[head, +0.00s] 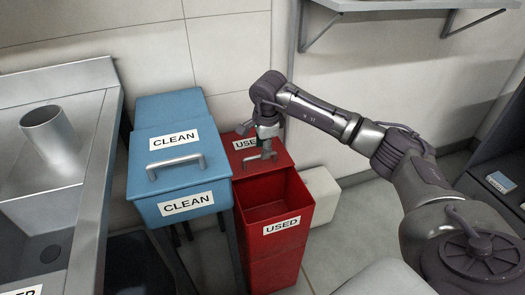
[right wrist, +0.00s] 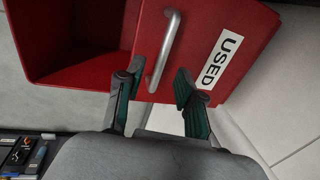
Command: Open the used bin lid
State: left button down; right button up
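The red used bin (head: 273,240) stands right of the blue clean bin, with its front part open and its empty inside showing. Its red lid (head: 280,158) lies toward the back by the wall, with a metal handle and a USED label partly hidden by my arm. In the right wrist view the lid handle (right wrist: 165,45) and the USED label (right wrist: 221,58) show clearly. My right gripper (head: 264,150) is over the lid at the handle. Its fingers (right wrist: 157,92) are spread apart on either side of the handle's near end, not closed on it. My left gripper is not in view.
The blue clean bin (head: 150,205), its lid covering the front, stands close against the used bin's left side. A metal counter (head: 85,165) with a steel cylinder (head: 50,130) is at left. A white box (head: 322,195) stands right of the used bin. A wall is close behind.

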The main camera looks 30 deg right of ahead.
notch_tip(320, 180, up, 10)
jog(key=s, duration=0.1)
jog(key=shift+s+a+f, duration=0.2)
jog(key=shift+s+f, duration=0.05)
jog(key=shift+s, duration=0.15)
